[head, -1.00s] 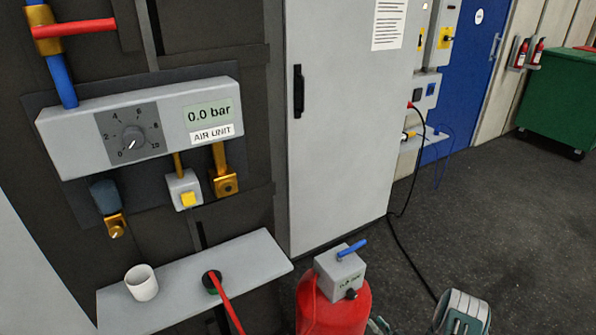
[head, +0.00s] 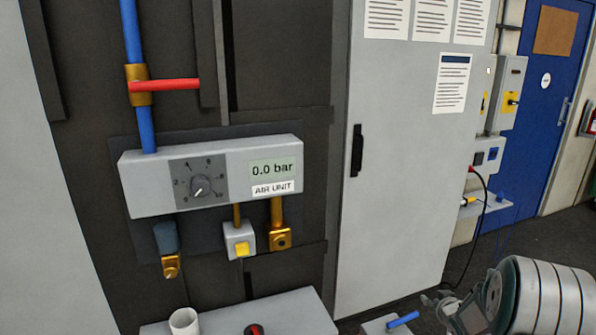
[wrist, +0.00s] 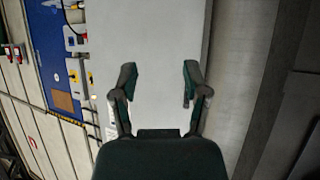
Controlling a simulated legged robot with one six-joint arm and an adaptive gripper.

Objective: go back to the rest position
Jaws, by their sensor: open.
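My gripper (wrist: 157,82) is open and empty in the wrist view, its two dark fingers spread apart. Behind the fingers is the pale grey cabinet door, which looks some way off. In the head view, part of my arm and gripper (head: 470,312) shows at the lower right, in front of the cabinet's lower part and the floor. The arm's rounded, banded link is at the picture's right edge. The fingertips are too small there to judge.
The air unit (head: 146,192) reads 0.0 bar on the left wall. A red-handled valve (head: 180,84) sits on the blue pipe above it. A shelf (head: 300,312) below holds a white cup (head: 184,322). The grey cabinet (head: 400,190) stands right of it, then a blue door (head: 545,110).

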